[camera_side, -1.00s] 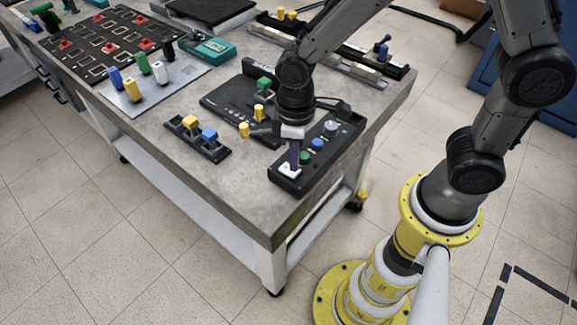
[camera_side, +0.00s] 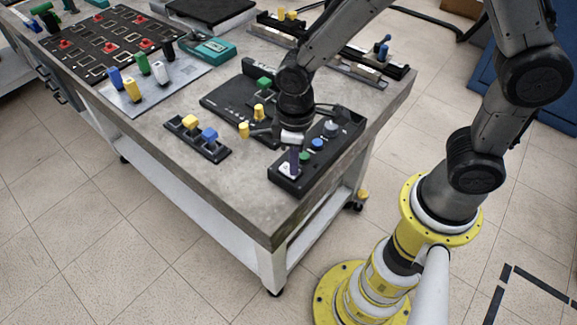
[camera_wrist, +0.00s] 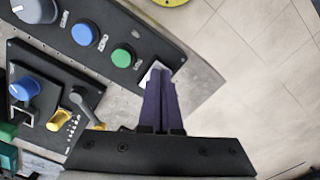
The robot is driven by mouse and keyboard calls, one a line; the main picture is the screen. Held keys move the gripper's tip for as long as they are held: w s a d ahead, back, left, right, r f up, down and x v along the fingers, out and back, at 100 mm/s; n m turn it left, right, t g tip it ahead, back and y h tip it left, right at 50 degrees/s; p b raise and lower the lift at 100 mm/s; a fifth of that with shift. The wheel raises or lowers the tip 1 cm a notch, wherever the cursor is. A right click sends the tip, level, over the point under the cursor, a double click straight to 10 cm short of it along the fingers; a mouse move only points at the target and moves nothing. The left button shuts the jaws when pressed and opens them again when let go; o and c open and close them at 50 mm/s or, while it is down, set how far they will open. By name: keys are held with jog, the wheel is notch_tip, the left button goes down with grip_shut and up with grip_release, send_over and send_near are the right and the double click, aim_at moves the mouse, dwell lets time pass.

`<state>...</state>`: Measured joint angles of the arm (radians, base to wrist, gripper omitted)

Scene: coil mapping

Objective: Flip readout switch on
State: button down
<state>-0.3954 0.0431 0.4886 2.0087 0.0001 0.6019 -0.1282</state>
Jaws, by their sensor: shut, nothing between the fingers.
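The readout switch appears to be the white-plated switch (camera_side: 286,170) at the near end of a black control box (camera_side: 318,158). The same box carries a green button (camera_wrist: 122,57), a blue button (camera_wrist: 85,34) and a grey knob (camera_wrist: 34,10) in the wrist view. My gripper (camera_side: 294,168) is shut and empty, its dark purple fingers pointing down at the switch. In the wrist view the fingertips (camera_wrist: 160,72) cover most of the white plate (camera_wrist: 149,73). Contact and the switch's position are hidden by the fingers.
A black panel with a lever (camera_wrist: 84,100) and a yellow knob (camera_wrist: 61,121) lies beside the control box. A small block with yellow and blue caps (camera_side: 197,136) stands left on the bench. The bench edge (camera_side: 290,232) is close in front; bare benchtop lies between.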

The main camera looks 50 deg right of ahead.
jog(key=shift+f, duration=0.15)
jog(key=shift+r, duration=3.55)
